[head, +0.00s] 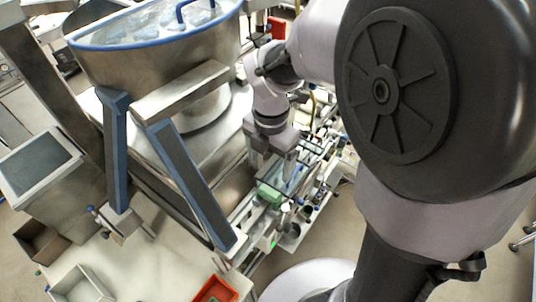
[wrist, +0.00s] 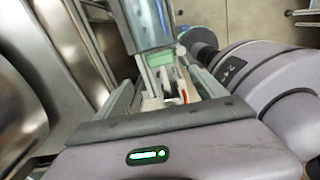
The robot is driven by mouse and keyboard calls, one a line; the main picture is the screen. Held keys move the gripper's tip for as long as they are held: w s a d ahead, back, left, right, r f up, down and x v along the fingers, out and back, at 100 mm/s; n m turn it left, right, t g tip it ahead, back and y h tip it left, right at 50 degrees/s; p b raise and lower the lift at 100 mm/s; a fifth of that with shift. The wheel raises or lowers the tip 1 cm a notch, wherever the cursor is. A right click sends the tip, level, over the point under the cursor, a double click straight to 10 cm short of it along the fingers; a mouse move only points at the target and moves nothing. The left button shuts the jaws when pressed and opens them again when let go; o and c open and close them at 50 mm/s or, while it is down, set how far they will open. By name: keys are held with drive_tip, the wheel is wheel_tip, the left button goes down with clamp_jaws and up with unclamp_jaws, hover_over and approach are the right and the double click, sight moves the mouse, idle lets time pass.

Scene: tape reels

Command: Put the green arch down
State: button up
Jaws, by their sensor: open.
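My gripper (head: 272,160) points down over the narrow machine line in the middle of the head view. Its jaws are open. A small green block-like piece (head: 268,193) shows just below the fingers; I cannot tell for sure whether it is the green arch, or whether it touches a finger. In the wrist view, a bit of green (wrist: 181,52) shows near the far end of my gripper (wrist: 166,78), mostly hidden. A red-orange tray (head: 230,291) at the bottom edge of the head view holds something green, cut off by the frame.
A large steel bowl with a blue rim (head: 160,43) stands on the left, with blue-edged struts below it. A grey cabinet (head: 45,165) and an open brown bin (head: 38,243) are at far left. Small machine parts crowd the line around my gripper.

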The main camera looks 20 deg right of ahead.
drive_tip(key=s+a+r+m+t, duration=0.1)
drive_tip(key=s+r+m+t, duration=0.1)
drive_tip(key=m, duration=0.7)
drive_tip(key=s+a+r+m+t+y, duration=0.1)
drive_tip(key=s+r+m, duration=0.4)
drive_tip(key=m, duration=0.5)
drive_tip(key=s+a+r+m+t+y, duration=0.1)
drive_tip(key=s+r+m, duration=0.3)
drive_tip(key=m, duration=0.6)
drive_tip(key=shift+s+a+t, duration=0.4)
drive_tip(key=shift+s+t, duration=0.5)
drive_tip(key=shift+s, duration=0.05)
